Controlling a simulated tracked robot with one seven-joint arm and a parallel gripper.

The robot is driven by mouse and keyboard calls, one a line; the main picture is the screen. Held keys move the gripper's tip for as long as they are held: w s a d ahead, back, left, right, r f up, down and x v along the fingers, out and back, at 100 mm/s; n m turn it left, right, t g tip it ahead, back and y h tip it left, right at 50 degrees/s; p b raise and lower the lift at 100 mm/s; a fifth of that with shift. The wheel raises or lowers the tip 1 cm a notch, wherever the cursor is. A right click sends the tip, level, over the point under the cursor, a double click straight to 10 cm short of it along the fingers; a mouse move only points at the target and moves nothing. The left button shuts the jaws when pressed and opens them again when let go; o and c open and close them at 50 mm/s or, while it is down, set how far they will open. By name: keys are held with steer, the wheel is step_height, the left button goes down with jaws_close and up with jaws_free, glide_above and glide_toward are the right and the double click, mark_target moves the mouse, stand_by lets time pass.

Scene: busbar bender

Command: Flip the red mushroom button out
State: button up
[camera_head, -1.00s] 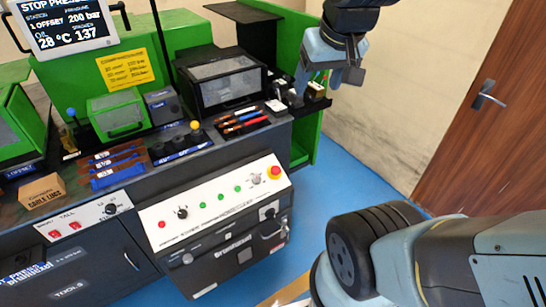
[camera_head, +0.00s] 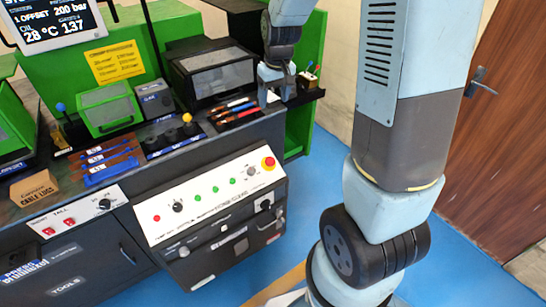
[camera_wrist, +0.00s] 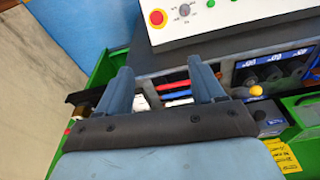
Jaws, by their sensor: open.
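The red mushroom button (camera_head: 268,162) sits on a yellow base at the right end of the sloped white control panel (camera_head: 210,197). In the wrist view the button (camera_wrist: 157,18) is at the top, beyond my fingertips. My gripper (camera_head: 276,97) points down over the right end of the bench, above and behind the panel, apart from the button. In the wrist view my gripper (camera_wrist: 162,74) has its two blue fingers spread wide with nothing between them.
A yellow-knobbed lever (camera_head: 187,118) stands left of the tray. The air in front of the panel is free, with blue floor (camera_head: 310,205) below.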

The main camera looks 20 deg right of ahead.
steer(key=n+g, duration=0.1)
steer(key=g, duration=0.1)
glide_toward(270, 159)
step_height(270, 159, down, 9)
steer(key=shift+a+f, duration=0.1)
steer(key=shift+a, duration=0.05)
stand_by(0.3)
jaws_close()
stand_by(0.6)
